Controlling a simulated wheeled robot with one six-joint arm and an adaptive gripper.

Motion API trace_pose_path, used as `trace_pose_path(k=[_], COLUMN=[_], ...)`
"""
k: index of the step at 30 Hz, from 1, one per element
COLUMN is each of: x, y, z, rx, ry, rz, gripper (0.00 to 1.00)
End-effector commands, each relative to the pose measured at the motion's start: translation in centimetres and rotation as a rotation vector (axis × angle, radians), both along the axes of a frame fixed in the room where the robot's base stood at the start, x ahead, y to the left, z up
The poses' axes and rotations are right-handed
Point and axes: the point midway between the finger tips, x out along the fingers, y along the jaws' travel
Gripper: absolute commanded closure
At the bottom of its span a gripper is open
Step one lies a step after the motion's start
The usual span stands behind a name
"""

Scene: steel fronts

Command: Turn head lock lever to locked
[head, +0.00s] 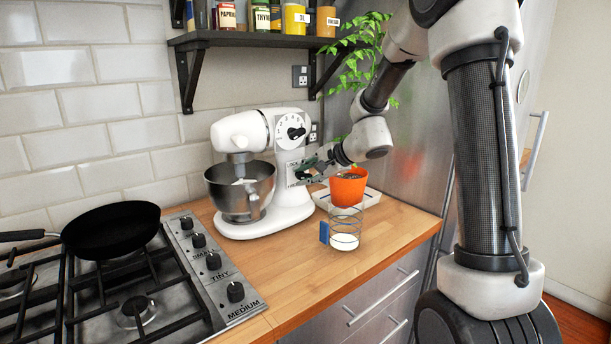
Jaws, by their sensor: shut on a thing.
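A white stand mixer (238,131) stands on the wooden counter, its head lowered over a steel bowl (238,189). A dark speed knob (296,133) is on the side of its head. Below that is a panel with small lettering, "LOCK" readable at its upper part. The head lock lever is at this panel, mostly hidden behind my gripper, so its exact position cannot be told. My gripper (305,170) reaches in from the right and is shut on the lever at the mixer's side.
An orange plant pot (348,186) on a white tray and a glass (345,228) with white contents stand close to my gripper. A stove with a black pan (110,229) is left. A spice shelf (255,37) is above.

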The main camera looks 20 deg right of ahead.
Motion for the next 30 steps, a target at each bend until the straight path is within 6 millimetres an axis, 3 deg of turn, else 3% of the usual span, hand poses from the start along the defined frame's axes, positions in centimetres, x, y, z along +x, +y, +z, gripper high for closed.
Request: trace_pose_path(k=[1,15,30], x=[-0.40,-0.24,-0.16], y=[-0.21,-0.50,-0.55], z=[-0.90,-0.74,-0.68], rx=[0.037,0.423,0.611], ry=[0.034,0.184,0.257], rz=[0.000,0.005,0.008], gripper=[0.96,0.95,0.97])
